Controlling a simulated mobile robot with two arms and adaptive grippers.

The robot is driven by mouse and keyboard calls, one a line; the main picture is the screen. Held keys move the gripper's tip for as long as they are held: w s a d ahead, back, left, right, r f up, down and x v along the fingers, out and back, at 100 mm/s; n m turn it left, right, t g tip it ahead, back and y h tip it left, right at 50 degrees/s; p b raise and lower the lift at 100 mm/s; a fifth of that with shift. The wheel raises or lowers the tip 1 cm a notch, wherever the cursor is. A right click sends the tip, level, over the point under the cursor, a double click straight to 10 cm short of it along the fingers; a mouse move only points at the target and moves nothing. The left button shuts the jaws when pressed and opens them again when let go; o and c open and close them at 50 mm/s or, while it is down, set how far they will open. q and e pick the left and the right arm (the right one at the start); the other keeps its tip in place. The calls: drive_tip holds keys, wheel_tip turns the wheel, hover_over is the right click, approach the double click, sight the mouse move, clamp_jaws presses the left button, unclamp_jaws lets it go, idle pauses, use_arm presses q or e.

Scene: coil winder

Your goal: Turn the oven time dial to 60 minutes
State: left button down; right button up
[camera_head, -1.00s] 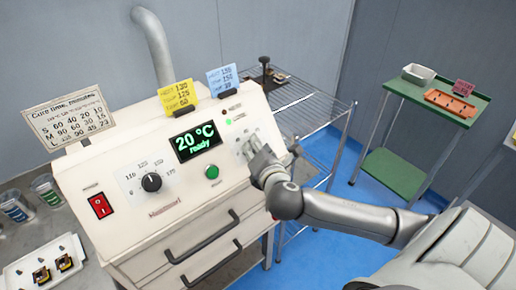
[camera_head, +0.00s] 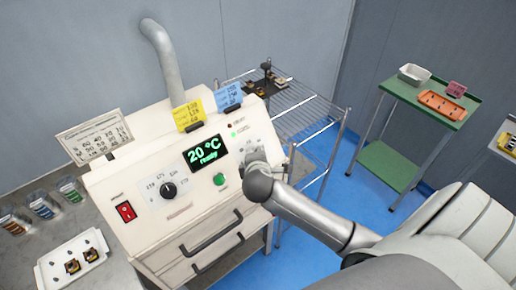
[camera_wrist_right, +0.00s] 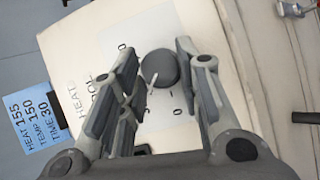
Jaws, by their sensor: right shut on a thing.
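The oven (camera_head: 165,215) is a white box with a sloped control panel. Its time dial, a dark round knob with a pale pointer line (camera_wrist_right: 160,66), shows in the right wrist view between the two fingers of my right gripper, which is shut on it. In the head view my right gripper (camera_head: 254,156) is at the right end of the panel and hides the dial and part of its scale. The wrist view shows the pointer slanting down and left, with the scale figures partly covered. The display (camera_head: 206,153) reads 20 °C, ready. My left gripper is not in view.
A temperature dial (camera_head: 169,190), green button (camera_head: 220,180) and red switch (camera_head: 125,211) are on the panel. A cure time card (camera_head: 95,137) and yellow (camera_head: 187,115) and blue (camera_head: 228,97) notes stand on top. A wire rack (camera_head: 310,118) is at right.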

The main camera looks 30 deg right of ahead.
drive_tip(key=shift+r+m+g+p, duration=0.1)
drive_tip(key=shift+m+g+p, duration=0.3)
drive_tip(key=shift+m+p, duration=0.5)
drive_tip(key=o, duration=1)
drive_tip(key=v, duration=1.2)
